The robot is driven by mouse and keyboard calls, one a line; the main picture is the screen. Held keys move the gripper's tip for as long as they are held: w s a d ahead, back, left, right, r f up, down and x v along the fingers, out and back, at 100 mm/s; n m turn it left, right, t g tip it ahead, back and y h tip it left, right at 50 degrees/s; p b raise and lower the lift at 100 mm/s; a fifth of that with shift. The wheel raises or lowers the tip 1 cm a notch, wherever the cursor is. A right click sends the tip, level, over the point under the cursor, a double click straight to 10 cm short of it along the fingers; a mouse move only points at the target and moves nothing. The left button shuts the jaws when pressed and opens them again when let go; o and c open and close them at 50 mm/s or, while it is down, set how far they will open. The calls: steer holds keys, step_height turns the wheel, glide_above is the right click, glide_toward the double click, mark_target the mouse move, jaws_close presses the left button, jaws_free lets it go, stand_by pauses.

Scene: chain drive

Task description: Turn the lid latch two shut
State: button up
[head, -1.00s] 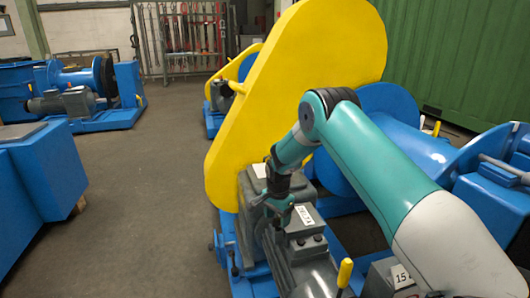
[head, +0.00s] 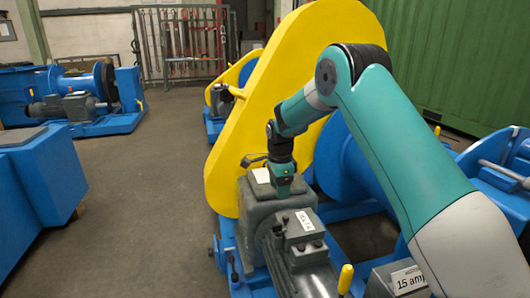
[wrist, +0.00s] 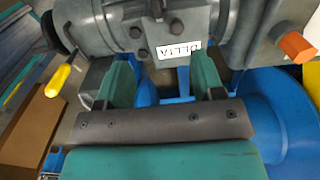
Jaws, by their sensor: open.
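My gripper (head: 284,186) hangs over the grey gearbox (head: 258,214), beside the big yellow chain guard (head: 290,80). In the wrist view its two green fingers stand wide apart, and the gripper (wrist: 162,72) is open with nothing clearly held between them. A grey motor (head: 306,258) with a white DELTA label (head: 305,221) lies in front of the gearbox; the label shows upside down in the wrist view (wrist: 178,49). I cannot pick out a part that is surely lid latch two; small dark fittings (head: 277,229) sit near the label.
A yellow-handled lever (head: 345,277) stands near the front, and its like shows at left in the wrist view (wrist: 60,78). An orange block (wrist: 297,47) is at right there. A blue drum (head: 350,165) is behind my arm. Open floor (head: 140,205) lies to the left.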

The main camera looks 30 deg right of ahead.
steer(key=s+a+r+n+p, duration=0.2)
steer(key=s+a+r+n, duration=0.1)
steer(key=r, duration=0.4)
steer(key=s+a+r+n+y+p, duration=0.1)
steer(key=s+a+r+n, duration=0.3)
steer(key=r, duration=0.4)
steer(key=shift+s+a+r+n+t+p, duration=0.3)
steer(key=shift+a+n+p, duration=0.3)
steer(key=shift+a+p, duration=0.25)
steer(key=s+a+r+n+y+p, duration=0.1)
steer(key=s+a+r+n+p, duration=0.6)
steer(key=s+r, duration=0.45)
steer(key=s+a+r+n+y+p, duration=0.1)
steer(key=s+a+r+n+p, duration=0.1)
steer(key=s+n, duration=0.4)
steer(key=s+a+r+n+y+p, duration=0.1)
steer(key=s+a+r+n+p, duration=0.1)
steer(key=s+n, duration=0.4)
steer(key=s+r, duration=0.1)
steer(key=s, duration=0.4)
steer(key=shift+s+a+r, duration=0.3)
steer(key=shift+s, duration=0.05)
